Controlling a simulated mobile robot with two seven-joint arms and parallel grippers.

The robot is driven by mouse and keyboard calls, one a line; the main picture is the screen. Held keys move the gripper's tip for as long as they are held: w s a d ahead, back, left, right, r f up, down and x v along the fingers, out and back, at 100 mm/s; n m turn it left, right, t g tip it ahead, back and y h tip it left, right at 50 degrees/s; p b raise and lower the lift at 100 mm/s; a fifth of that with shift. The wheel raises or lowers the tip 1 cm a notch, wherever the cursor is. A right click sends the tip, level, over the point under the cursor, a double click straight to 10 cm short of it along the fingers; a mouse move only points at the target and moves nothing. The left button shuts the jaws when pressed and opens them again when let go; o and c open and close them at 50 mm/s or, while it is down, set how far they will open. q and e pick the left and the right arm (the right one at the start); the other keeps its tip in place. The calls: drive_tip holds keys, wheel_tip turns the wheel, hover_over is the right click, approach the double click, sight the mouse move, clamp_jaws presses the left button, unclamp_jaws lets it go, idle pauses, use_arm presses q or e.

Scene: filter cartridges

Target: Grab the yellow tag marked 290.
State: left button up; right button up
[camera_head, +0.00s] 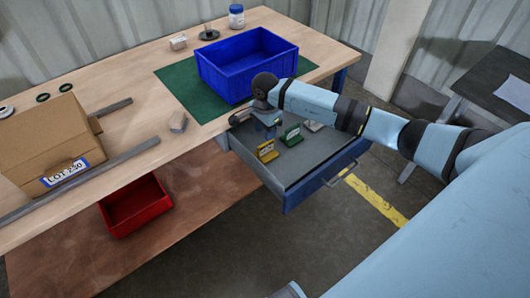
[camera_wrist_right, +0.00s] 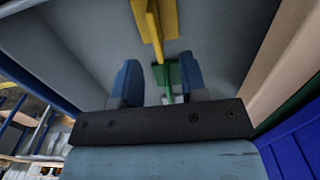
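A yellow tag (camera_head: 266,151) stands in the open grey drawer, near its left side; its marking is too small to read. A green tag (camera_head: 291,134) stands to its right, and a pale tag (camera_head: 313,125) is further right. My right gripper (camera_head: 268,128) is over the drawer, just behind the yellow tag. In the right wrist view its two blue fingers (camera_wrist_right: 158,66) are apart and hold nothing. There the yellow tag (camera_wrist_right: 150,22) is beyond the fingertips at the top, and the green tag (camera_wrist_right: 163,76) shows between the fingers. My left gripper is out of view.
The drawer (camera_head: 318,176) hangs open under the wooden bench. A blue bin (camera_head: 243,78) stands on a green mat (camera_head: 184,91) behind it. A cardboard box (camera_head: 45,140) with a LOT label and metal bars lie at left. A red bin (camera_head: 135,205) sits on the lower shelf.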

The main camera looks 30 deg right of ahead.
sight(266, 153)
wheel_tip(266, 153, down, 3)
drive_tip(key=shift+f, duration=0.1)
drive_tip(key=shift+s+f, duration=0.15)
drive_tip(key=shift+f, duration=1.15)
drive_tip(key=shift+s+f, duration=0.1)
drive_tip(key=shift+f, duration=1.2)
clamp_jaws()
